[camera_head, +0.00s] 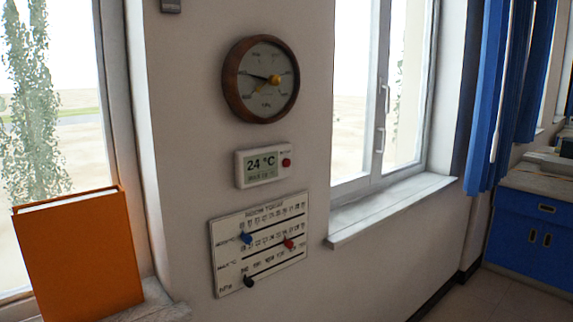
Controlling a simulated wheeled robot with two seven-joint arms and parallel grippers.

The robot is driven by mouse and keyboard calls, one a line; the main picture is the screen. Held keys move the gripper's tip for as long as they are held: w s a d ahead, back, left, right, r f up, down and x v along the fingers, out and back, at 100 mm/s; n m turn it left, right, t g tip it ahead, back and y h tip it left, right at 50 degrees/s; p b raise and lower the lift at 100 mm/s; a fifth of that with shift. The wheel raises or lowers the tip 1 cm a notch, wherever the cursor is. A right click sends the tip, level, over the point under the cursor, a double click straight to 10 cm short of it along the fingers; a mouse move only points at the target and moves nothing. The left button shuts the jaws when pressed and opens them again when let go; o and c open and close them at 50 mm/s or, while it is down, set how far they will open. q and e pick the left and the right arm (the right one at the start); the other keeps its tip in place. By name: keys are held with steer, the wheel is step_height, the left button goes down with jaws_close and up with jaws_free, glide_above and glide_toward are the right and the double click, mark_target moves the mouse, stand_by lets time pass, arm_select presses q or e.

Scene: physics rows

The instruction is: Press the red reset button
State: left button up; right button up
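The red reset button (286,162) is a small round button on the right side of a white digital thermometer (242,170). The thermometer is fixed to the wall and its display reads 24 °C. Nothing covers the button. Neither of my grippers shows in the head view.
A round wooden-rimmed dial gauge (261,105) hangs above the thermometer. Below it is a white slider board (222,238) with blue, red and black knobs. An orange book (80,258) stands at left on a sill. A window sill (390,211) juts out at right, near blue curtains (490,90).

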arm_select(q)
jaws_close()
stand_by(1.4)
